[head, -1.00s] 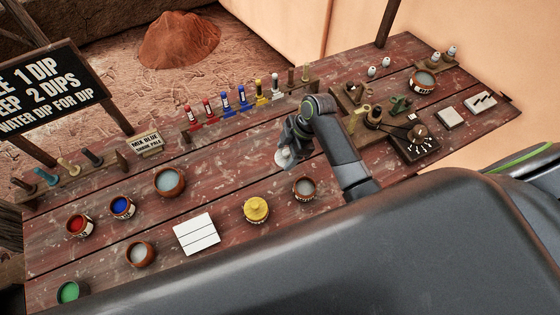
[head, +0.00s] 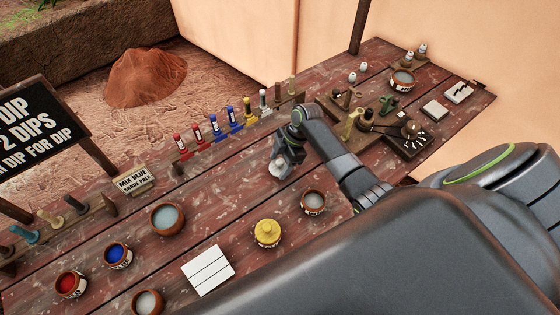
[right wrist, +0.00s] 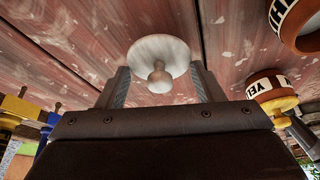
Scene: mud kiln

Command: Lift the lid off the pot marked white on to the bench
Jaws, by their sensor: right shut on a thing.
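My right gripper (head: 280,166) is shut on the knob of a pale white lid (right wrist: 158,54), which hangs knob-towards-me between the fingers in the right wrist view. In the head view the lid (head: 278,170) is over the bench (head: 235,190), up and left of the open pot marked white (head: 314,202). That pot holds pale glaze and its lettered rim partly shows in the right wrist view (right wrist: 298,22). Whether the lid touches the bench I cannot tell. My left gripper is not in view.
A yellow-lidded pot (head: 267,233) stands near the white pot. A white tile (head: 208,269) and an open brown bowl (head: 167,218) lie to its left. Bare bench lies between the rack and pots.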

